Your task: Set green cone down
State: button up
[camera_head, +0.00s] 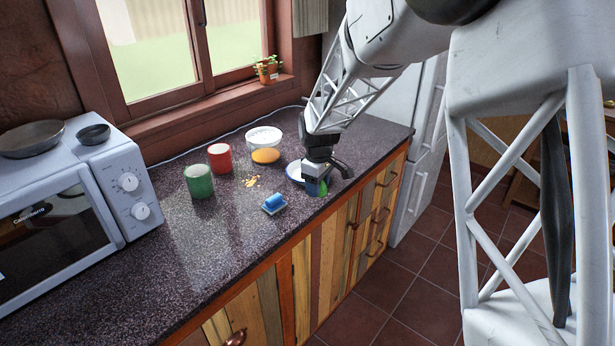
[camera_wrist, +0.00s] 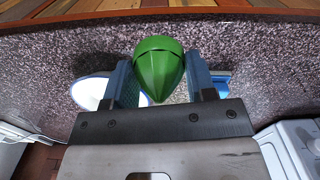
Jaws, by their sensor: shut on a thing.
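A green cone (camera_wrist: 160,68) is between the two fingers of my gripper (camera_wrist: 161,82) in the wrist view, its point toward the camera. My gripper is shut on it. In the head view my gripper (camera_head: 318,184) is low over the right part of the dark speckled counter (camera_head: 240,240), close to its front edge. The green cone (camera_head: 322,188) shows small there at the fingers. I cannot tell whether the cone touches the counter.
A microwave (camera_head: 75,205) fills the left end.

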jog(key=shift+w, duration=0.1)
jog(key=w, duration=0.5)
jog(key=w+a+f, duration=0.1)
jog(key=w, duration=0.4)
jog(key=w+a, duration=0.1)
jog(key=w, duration=0.4)
jog(key=shift+w+f, duration=0.2)
jog(key=shift+w, duration=0.2)
jog(key=shift+f, duration=1.75)
jog(key=shift+f, duration=0.2)
jog(key=o, duration=0.9)
jog(key=shift+o, duration=0.2)
jog(key=shift+r, duration=0.2)
notch_tip(320, 180, up, 12)
